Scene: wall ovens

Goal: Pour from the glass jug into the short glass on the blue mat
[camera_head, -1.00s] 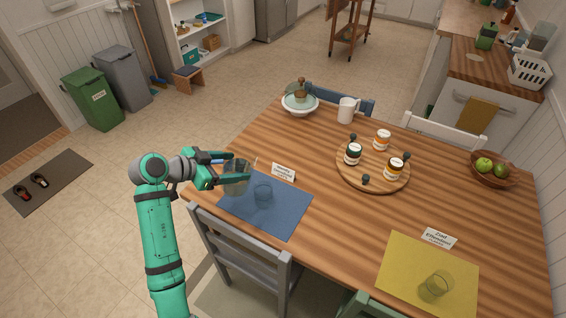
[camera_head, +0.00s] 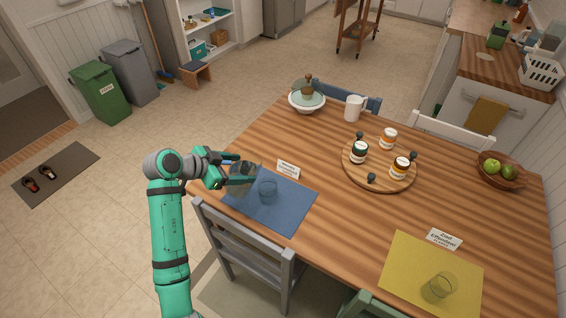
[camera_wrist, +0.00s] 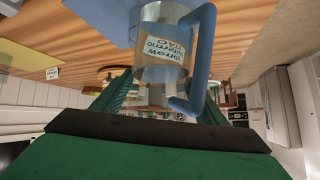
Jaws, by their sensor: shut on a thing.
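The clear glass jug (camera_head: 242,178) is in my gripper (camera_head: 228,174), over the left part of the blue mat (camera_head: 279,217). It seems tilted toward the short glass, but I cannot tell how far. The short glass (camera_head: 268,191) stands upright on the blue mat, just right of the jug. In the wrist view the jug (camera_wrist: 150,42) and its bluish handle (camera_wrist: 204,55) show between the green fingers of my gripper (camera_wrist: 160,98). I cannot make out any liquid in the jug or a stream into the glass.
A name card (camera_head: 288,169) stands behind the blue mat. A yellow mat (camera_head: 415,262) with another glass (camera_head: 438,287) lies at right. Behind are a round wooden tray (camera_head: 379,179) with jars, a white mug (camera_head: 354,108) and a bowl (camera_head: 307,102). A grey chair (camera_head: 247,250) stands in front.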

